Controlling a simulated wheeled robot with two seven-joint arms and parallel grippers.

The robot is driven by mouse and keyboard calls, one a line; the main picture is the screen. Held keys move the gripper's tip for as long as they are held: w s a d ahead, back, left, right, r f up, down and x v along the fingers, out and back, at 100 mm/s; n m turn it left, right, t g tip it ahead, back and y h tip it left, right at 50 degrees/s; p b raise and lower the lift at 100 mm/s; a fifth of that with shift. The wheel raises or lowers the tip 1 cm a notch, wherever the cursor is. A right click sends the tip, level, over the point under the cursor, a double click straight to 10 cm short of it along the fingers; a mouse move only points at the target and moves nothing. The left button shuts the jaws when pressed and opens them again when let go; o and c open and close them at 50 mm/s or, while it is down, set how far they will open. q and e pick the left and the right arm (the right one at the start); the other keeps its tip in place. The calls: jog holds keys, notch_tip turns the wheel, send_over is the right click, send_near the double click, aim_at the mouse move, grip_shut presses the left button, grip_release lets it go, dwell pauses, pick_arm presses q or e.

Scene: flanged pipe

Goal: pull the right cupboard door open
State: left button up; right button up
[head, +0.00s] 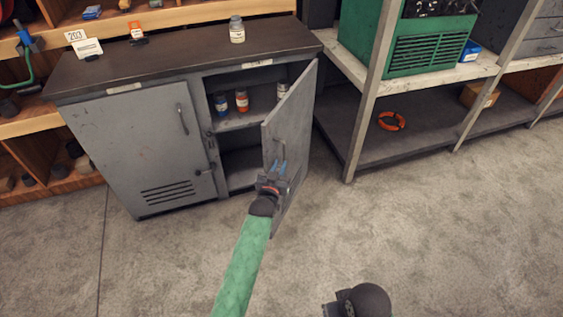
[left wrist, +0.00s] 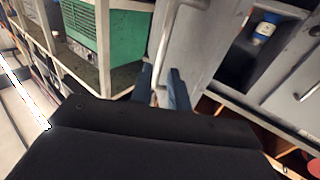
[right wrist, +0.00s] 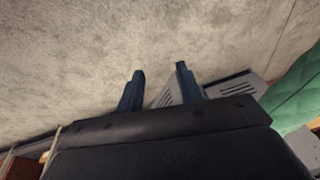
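The grey right cupboard door (head: 290,120) stands swung well out from the cabinet, showing the shelves behind it. Its bar handle (head: 277,150) is on the door's outer face; in the left wrist view the handle (left wrist: 166,40) runs down towards the space between my blue fingertips. My left gripper (head: 279,170) is at the handle's lower end, its fingers apart with a gap beside the bar; I cannot tell whether either finger touches it. My right gripper (right wrist: 160,75) is open and empty over the floor, away from the door; only its dark wrist part shows in the head view.
The left cupboard door (head: 140,145) is closed. Several small bottles (head: 241,100) stand on the upper shelf inside, and a jar (head: 237,30) stands on the cabinet top. A shelving rack (head: 360,100) with a green machine (head: 430,45) is to the right.

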pick_arm(q)
jog(key=shift+s+a, duration=0.1)
jog(key=shift+s, duration=0.35)
